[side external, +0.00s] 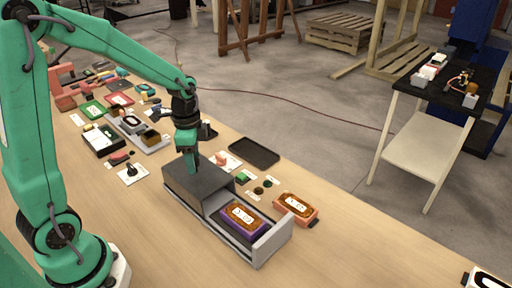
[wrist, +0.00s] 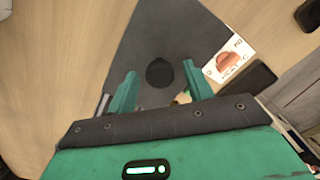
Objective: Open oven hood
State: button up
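The oven hood (side external: 197,186) is a dark grey box cover over the left part of a light grey oven base (side external: 262,252). The base's right part is uncovered, with a purple block (side external: 241,218) with a labelled brown top lying in it. My gripper (side external: 192,168) is over the hood, pointing down. In the wrist view my gripper (wrist: 159,70) has its two green fingers apart, on either side of a round black knob (wrist: 160,74) on the hood's dark top (wrist: 155,38). Whether the fingers touch the knob is not clear; a gap shows on each side.
An orange block (side external: 295,208) lies just right of the oven. A black tray (side external: 254,152) and small coloured parts lie behind it. Several detector parts and trays (side external: 103,140) fill the table at the back left. The wooden table (side external: 165,235) is clear in front.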

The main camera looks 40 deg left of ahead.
jog(key=shift+r, duration=3.9)
jog(key=shift+s+d+r+n, duration=0.25)
jog(key=shift+s+r+n, duration=0.05)
jog(key=shift+s+r, duration=0.15)
jog(key=s+d+r+n+t, duration=0.2)
jog(key=s+n, duration=0.2)
jog(key=s, duration=0.2)
jog(key=s+d+r+n+t, duration=0.3)
jog(key=s+n, duration=0.1)
jog(key=s, duration=0.1)
jog(key=shift+s+r+t, duration=0.2)
jog(key=shift+s+t, duration=0.1)
jog(key=shift+s, duration=0.05)
